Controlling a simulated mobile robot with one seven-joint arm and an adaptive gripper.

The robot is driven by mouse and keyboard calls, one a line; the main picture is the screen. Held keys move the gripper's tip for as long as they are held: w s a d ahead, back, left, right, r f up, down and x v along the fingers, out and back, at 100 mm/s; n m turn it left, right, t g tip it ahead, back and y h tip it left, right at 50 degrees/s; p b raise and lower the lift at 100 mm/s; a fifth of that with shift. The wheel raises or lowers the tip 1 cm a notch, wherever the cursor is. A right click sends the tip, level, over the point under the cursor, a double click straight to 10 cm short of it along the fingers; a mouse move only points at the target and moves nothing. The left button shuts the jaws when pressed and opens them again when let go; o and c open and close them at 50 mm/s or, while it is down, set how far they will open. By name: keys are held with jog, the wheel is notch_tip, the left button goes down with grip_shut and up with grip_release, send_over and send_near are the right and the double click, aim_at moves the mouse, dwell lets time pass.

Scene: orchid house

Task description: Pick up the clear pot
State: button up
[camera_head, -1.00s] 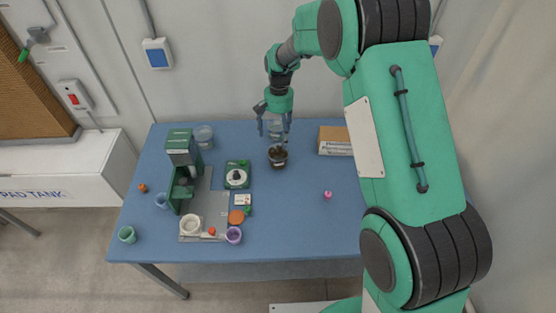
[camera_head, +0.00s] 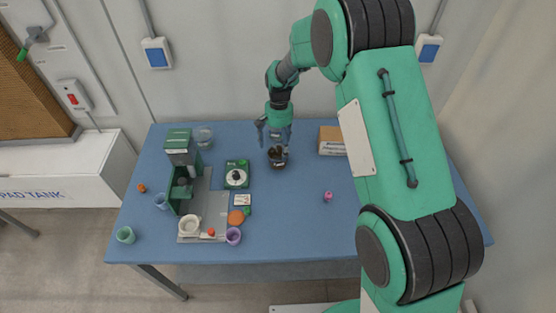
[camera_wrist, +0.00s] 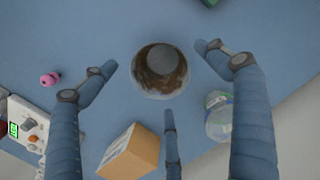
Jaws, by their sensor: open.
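The clear pot (camera_head: 278,158) stands upright on the blue table, with dark brown, bark-like matter showing through its wall. In the wrist view the pot (camera_wrist: 147,83) is seen from above, with a grey round thing in its middle. My gripper (camera_head: 275,137) points down over the pot from behind. In the wrist view my open gripper (camera_wrist: 156,72) has fingers spread left, right and below the pot, with gaps showing between them and it. I cannot tell how far the fingertips are above the rim. The gripper holds nothing.
A clear jar (camera_wrist: 217,118) is close beside the right finger in the wrist view. A cardboard box (camera_head: 331,140) stands right of the pot. A small pink thing (camera_head: 327,196) lies front right.

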aim_at(278, 152)
jog(key=shift+s+f+b, duration=0.2)
jog(key=shift+f+b, duration=0.15)
jog(key=shift+f, duration=1.55)
jog(key=c, duration=0.9)
